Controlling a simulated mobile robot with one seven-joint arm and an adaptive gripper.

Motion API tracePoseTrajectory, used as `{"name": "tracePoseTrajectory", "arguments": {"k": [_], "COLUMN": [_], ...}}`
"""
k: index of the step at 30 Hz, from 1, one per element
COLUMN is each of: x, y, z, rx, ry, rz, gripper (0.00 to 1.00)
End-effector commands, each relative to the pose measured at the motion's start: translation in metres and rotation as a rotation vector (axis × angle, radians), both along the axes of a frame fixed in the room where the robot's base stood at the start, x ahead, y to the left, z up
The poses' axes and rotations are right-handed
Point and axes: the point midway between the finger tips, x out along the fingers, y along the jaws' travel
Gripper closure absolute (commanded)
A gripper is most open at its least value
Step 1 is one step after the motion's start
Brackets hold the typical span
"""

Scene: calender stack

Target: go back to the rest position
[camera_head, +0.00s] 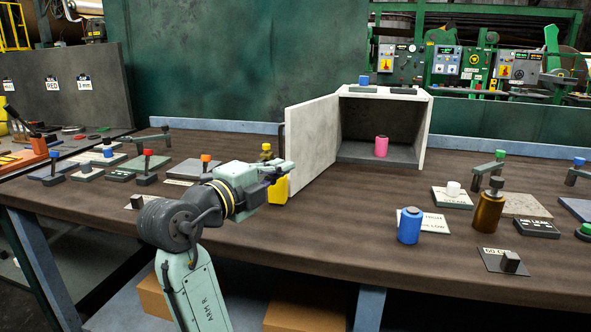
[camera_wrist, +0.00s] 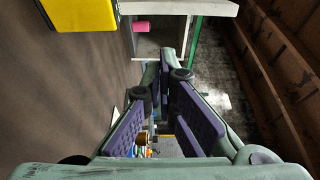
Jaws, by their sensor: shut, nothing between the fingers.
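My gripper (camera_head: 284,168) is shut and empty. In the head view it is held above the brown bench (camera_head: 330,235), left of the open door of a white cabinet (camera_head: 432,120). In the wrist view the two padded fingers (camera_wrist: 165,85) come together at their tips. A yellow container (camera_head: 279,187) stands just behind and below my gripper; it also shows at the top left of the wrist view (camera_wrist: 80,12). A pink bottle (camera_head: 381,146) stands inside the cabinet, and the wrist view shows it too (camera_wrist: 146,26).
The cabinet door (camera_head: 312,147) swings out to the left, near my gripper. A blue bottle (camera_head: 409,226) and a brown bottle (camera_head: 488,208) stand at the right. Several small knobbed fixtures sit at the left. The bench's front middle is clear.

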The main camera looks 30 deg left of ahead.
Motion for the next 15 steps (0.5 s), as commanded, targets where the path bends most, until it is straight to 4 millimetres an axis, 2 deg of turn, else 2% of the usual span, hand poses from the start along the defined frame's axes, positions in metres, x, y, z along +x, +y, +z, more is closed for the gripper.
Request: {"name": "tracePoseTrajectory", "arguments": {"k": [4,11,15], "x": [-0.010,-0.012,-0.019], "y": [0.003,0.004,0.025], "z": [0.000,0.001,0.023], "rx": [0.000,-0.004,-0.160], "ry": [0.000,-0.003,-0.123], "rz": [0.000,0.003,0.133], "gripper": [1.00,1.00,1.00]}}
